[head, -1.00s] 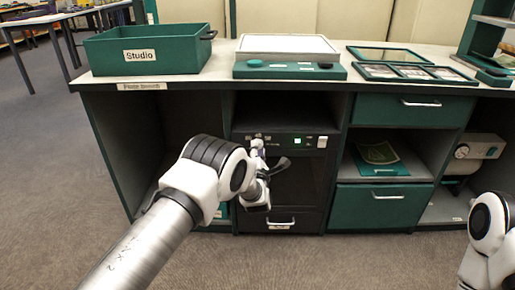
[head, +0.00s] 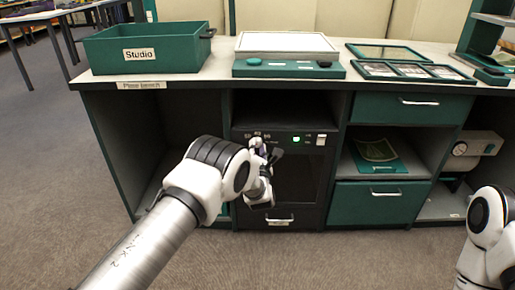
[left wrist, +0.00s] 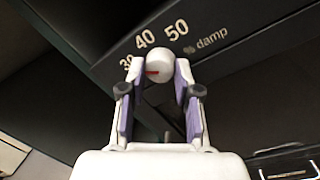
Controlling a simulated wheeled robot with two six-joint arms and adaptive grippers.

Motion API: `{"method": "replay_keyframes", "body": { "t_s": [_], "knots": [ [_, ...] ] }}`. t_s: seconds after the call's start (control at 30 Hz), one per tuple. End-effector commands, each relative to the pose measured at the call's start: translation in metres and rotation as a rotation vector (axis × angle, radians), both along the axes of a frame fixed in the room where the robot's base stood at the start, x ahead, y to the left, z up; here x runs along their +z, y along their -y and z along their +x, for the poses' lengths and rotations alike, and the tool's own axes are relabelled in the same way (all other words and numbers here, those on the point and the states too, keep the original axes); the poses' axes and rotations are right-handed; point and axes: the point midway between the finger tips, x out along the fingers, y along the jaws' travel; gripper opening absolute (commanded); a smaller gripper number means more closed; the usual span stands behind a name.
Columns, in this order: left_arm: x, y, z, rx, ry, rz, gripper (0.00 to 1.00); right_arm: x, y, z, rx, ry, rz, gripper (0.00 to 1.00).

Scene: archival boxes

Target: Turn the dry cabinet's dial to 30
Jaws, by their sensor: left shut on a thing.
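The dry cabinet (head: 300,185) is a dark unit under the bench, with a lit green display and a white switch on its top panel. Its dial (left wrist: 158,66) is a white knob with a red mark, below the printed numbers 30, 40 and 50 in the left wrist view. The red mark points left, toward the 30 side. My left gripper (left wrist: 158,80) is shut on the dial, one purple-lined finger on each side. In the head view my left gripper (head: 264,155) hides most of the dial. My right gripper is not in view; only part of that arm shows at right.
The bench top (head: 215,70) carries a green Studio box (head: 150,55), a light panel (head: 287,45) and frames. Green drawers (head: 380,205) and a shelf holding a folder (head: 376,150) stand right of the cabinet. The floor in front is clear.

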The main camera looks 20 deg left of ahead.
Motion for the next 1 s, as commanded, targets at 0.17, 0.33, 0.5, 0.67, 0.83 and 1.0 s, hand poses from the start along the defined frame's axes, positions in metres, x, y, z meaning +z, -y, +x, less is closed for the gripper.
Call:
{"method": "replay_keyframes", "body": {
  "t_s": [0.17,0.33,0.5,0.67,0.83,1.0],
  "knots": [
    [0.0,0.0,0.0,0.001,-0.001,0.0,0.36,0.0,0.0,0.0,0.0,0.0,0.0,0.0],
    [0.0,0.0,0.0,0.0,0.0,0.0,0.58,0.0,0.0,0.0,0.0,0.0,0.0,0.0],
    [0.0,0.0,0.0,0.0,0.0,0.001,0.58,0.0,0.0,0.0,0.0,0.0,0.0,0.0],
    [-0.001,0.005,-0.011,-0.001,-0.002,0.0,0.58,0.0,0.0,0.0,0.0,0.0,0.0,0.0],
    [-0.006,0.018,-0.047,-0.004,-0.004,0.002,0.58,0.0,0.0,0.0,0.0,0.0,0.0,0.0],
    [-0.01,0.032,-0.087,-0.002,-0.003,0.004,0.58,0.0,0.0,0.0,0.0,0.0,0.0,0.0]
  ]
}}
